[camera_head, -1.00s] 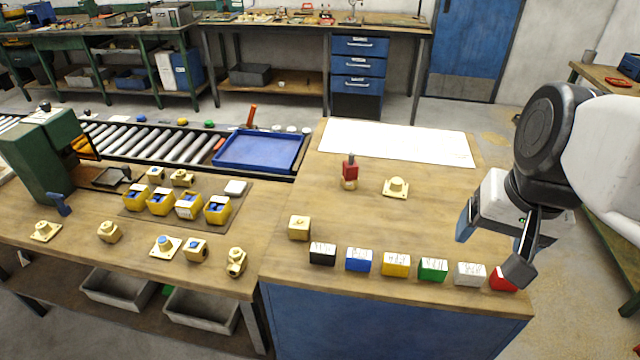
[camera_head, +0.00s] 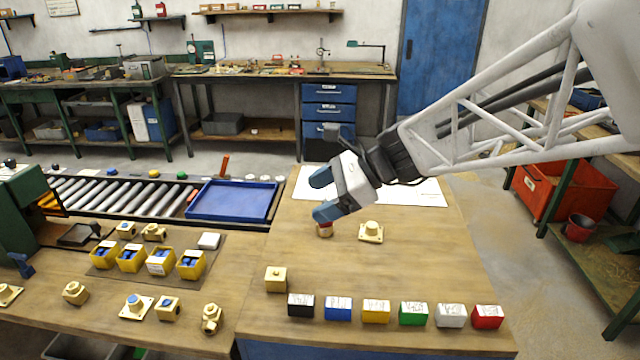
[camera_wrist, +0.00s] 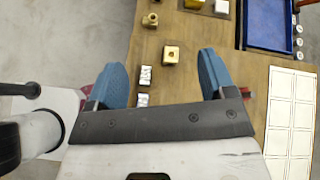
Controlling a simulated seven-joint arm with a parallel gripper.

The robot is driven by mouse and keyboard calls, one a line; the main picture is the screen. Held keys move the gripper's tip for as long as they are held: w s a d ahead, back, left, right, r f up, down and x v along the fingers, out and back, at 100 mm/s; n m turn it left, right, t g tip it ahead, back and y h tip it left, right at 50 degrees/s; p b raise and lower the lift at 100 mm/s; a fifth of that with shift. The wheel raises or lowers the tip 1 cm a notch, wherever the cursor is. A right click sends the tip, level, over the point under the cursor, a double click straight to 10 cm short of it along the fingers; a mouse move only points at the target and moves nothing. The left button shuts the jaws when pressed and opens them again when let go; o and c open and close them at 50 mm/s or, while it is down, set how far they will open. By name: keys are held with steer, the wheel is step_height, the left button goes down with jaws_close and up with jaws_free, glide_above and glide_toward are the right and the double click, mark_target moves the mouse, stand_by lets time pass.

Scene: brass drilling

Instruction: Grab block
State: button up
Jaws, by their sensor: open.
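A brass block (camera_head: 276,279) sits at the left front of the right-hand bench; in the wrist view it (camera_wrist: 171,54) appears between my fingertips, some way below. A row of labelled blocks runs to its right: black (camera_head: 300,305), blue (camera_head: 338,309), yellow (camera_head: 376,311), green (camera_head: 413,313), white (camera_head: 450,315) and red (camera_head: 487,317). My gripper (camera_head: 318,197) is open and empty, raised over the bench behind the row. Its blue fingers also show in the wrist view (camera_wrist: 160,60). The lower finger partly hides a red-topped brass piece (camera_head: 325,231).
A flanged brass part (camera_head: 371,232) stands behind the row. A white sheet (camera_head: 425,192) lies at the bench's back. A blue tray (camera_head: 232,200) and roller conveyor (camera_head: 110,195) are to the left. Yellow bins (camera_head: 131,260) and brass fittings occupy the left bench.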

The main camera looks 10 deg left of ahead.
steer(key=w+a+m+y, duration=0.2)
steer(key=w+a+m, duration=0.2)
steer(key=w+a, duration=0.1)
glide_toward(286, 274)
steer(key=shift+n, duration=0.3)
steer(key=x, duration=0.5)
steer(key=shift+d+f, duration=0.1)
steer(key=shift+f, duration=0.1)
steer(key=shift+x, duration=1.3)
steer(key=shift+x, duration=2.6)
steer(key=shift+r, duration=0.15)
steer(key=c, duration=1.4)
